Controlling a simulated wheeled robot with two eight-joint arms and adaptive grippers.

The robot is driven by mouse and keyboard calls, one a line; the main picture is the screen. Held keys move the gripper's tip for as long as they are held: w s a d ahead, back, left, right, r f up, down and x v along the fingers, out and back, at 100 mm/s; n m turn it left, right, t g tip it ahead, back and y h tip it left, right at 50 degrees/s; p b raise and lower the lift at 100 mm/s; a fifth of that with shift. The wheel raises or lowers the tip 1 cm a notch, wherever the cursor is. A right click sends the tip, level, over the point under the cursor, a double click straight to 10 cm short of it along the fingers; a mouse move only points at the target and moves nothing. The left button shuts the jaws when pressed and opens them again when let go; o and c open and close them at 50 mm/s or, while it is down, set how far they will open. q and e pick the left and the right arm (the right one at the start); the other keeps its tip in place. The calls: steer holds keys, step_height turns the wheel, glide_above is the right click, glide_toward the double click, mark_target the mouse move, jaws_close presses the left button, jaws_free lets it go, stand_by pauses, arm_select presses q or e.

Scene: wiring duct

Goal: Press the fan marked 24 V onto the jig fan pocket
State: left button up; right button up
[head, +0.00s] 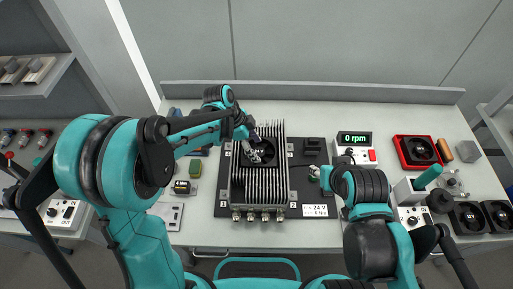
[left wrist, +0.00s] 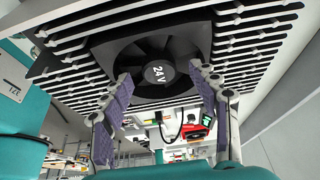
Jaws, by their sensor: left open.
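The black fan marked 24 V (left wrist: 157,72) sits in the opening among the fins of the grey finned housing (head: 236,180), which is the jig with the fan pocket. The fan also shows in the head view (head: 268,153), partly hidden by my left gripper. Whether it is fully seated I cannot tell. My left gripper (head: 256,144) is over the fan; in the left wrist view its purple-padded fingers (left wrist: 160,77) are spread apart near the fan's hub, with nothing between them. My right gripper (head: 318,173) is right of the housing, mostly hidden by its arm; its jaws are unclear.
A dark mat (head: 222,206) lies under the housing, with a label reading 24 V (head: 314,211). A display reading 0 rpm (head: 355,138) stands behind right. A red tray (head: 400,151) holds another fan. More fans (head: 467,217) lie at the far right. A raised ledge runs along the back.

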arm_select(q)
steer(key=v, duration=1.1)
